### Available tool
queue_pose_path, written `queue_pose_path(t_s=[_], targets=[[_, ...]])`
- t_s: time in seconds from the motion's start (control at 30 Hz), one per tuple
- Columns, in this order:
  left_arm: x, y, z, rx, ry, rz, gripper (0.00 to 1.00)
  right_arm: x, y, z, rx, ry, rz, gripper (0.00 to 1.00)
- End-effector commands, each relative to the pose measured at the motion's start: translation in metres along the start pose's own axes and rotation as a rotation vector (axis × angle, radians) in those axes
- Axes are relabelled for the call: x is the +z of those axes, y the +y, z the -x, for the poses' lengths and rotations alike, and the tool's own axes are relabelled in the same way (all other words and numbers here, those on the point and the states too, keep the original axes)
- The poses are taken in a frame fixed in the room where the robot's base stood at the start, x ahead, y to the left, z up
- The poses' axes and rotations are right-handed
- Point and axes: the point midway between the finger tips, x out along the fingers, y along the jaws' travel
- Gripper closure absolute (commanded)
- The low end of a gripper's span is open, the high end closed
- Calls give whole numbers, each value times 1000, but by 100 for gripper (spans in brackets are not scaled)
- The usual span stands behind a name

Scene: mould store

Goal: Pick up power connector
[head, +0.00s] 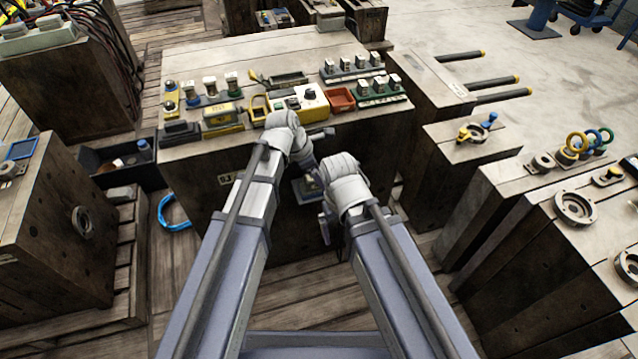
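I cannot tell which thing is the power connector. Several small connector-like parts stand on the wooden block (280,52) in front of me: white-topped ones on a dark rail (352,70), others on a green rail (380,98), and several upright ones at the left (209,86). My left gripper (318,134) is at the block's near edge, mostly hidden by its own wrist. My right gripper (324,226) is lower, in front of the block's near face, mostly hidden by its wrist. Neither gripper's fingers show clearly, and I see nothing held.
A yellow box with a knob (310,102), a red tray (341,99) and a yellow case (222,117) crowd the block's front. A dark bin (112,172) and blue hose (172,215) lie at left. Blocks with rings (576,208) stand at right.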

Motion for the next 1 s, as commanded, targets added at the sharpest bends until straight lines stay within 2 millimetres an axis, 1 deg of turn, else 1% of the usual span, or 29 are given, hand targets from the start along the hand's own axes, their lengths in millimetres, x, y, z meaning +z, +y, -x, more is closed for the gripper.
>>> queue_pose_path(t_s=[0.03, 0.07, 0.6, 0.7, 1.0], targets=[[0, 0, 0, 0, 0, 0, 26, 0, 0, 0, 0, 0, 0, 0], [0, 0, 0, 0, 0, 0, 30, 0, 0, 0, 0, 0, 0, 0], [0, 0, 0, 0, 0, 0, 91, 0, 0, 0, 0, 0, 0, 0], [0, 0, 0, 0, 0, 0, 100, 0, 0, 0, 0, 0, 0, 0], [0, 0, 0, 0, -1, 0, 100, 0, 0, 0, 0, 0, 0, 0]])
